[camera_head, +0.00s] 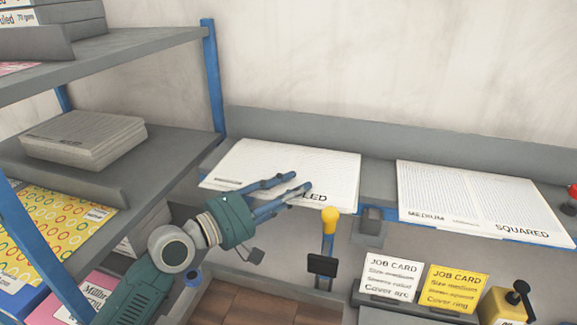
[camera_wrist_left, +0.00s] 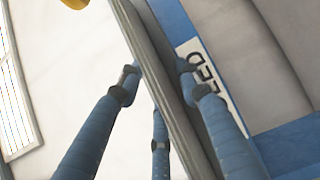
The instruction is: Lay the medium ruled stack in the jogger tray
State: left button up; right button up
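A white paper stack (camera_head: 290,165), with a partly covered label ending in "LED", lies on the bench. I take it to be the medium ruled stack. My left gripper (camera_head: 300,187) reaches in from the left, its blue fingers over the stack's front part. In the left wrist view its fingers (camera_wrist_left: 160,80) lie on both sides of a grey layered edge (camera_wrist_left: 150,50). Whether they press on it is unclear. A label ending in "ED" shows beyond one finger. My right gripper is not in view. I cannot identify the jogger tray.
A stack marked MEDIUM SQUARED (camera_head: 480,200) lies to the right. A yellow-knobbed lever (camera_head: 330,222) stands at the bench front, close to my gripper. Shelving (camera_head: 180,150) at left holds a paper pile (camera_head: 82,137).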

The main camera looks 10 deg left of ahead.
pick_arm(q)
jog(key=shift+s, duration=0.1)
grip_shut()
jog(key=shift+r, duration=0.15)
